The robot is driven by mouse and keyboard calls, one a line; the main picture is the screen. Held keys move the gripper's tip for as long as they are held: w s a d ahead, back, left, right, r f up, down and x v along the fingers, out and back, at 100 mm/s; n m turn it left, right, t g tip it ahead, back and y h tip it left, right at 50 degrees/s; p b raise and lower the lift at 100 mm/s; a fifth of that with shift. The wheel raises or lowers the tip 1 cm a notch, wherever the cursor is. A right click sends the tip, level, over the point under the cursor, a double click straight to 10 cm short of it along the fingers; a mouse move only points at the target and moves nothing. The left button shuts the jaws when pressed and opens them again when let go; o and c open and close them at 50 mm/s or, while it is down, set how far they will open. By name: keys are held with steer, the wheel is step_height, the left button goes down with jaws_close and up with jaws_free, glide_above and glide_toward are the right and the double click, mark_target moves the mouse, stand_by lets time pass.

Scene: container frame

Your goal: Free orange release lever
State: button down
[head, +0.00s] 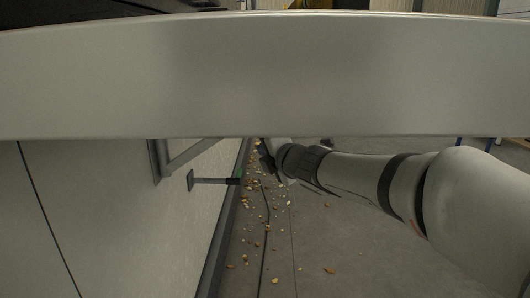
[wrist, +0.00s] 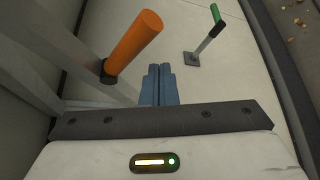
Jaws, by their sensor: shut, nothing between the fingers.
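The orange release lever (wrist: 133,46) shows in the wrist view at upper left. It is a thick orange cylinder rising at a slant from a dark collar on a grey frame bar. My gripper (wrist: 159,70) has its two blue-grey fingers together, shut and empty. The fingertips are just right of the lever's lower end in the picture; I cannot tell whether they touch it. In the head view I cannot make out the lever, and my gripper's fingers are not clear at the far end of my arm.
A lever with a green grip (wrist: 216,18) stands on a small plate on the pale wall; it also shows in the head view (head: 213,181). Grey frame bars (head: 180,155) stick out from the wall. Orange and tan debris (head: 276,225) litters the floor. Open floor lies at right.

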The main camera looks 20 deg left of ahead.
steer(key=s+d+r+p, duration=0.2)
steer(key=s+d, duration=0.1)
steer(key=s, duration=0.5)
steer(key=shift+s+d+r+p, duration=0.15)
steer(key=shift+s+r+p, duration=0.15)
steer(key=shift+r+p, duration=0.1)
steer(key=shift+w, duration=0.1)
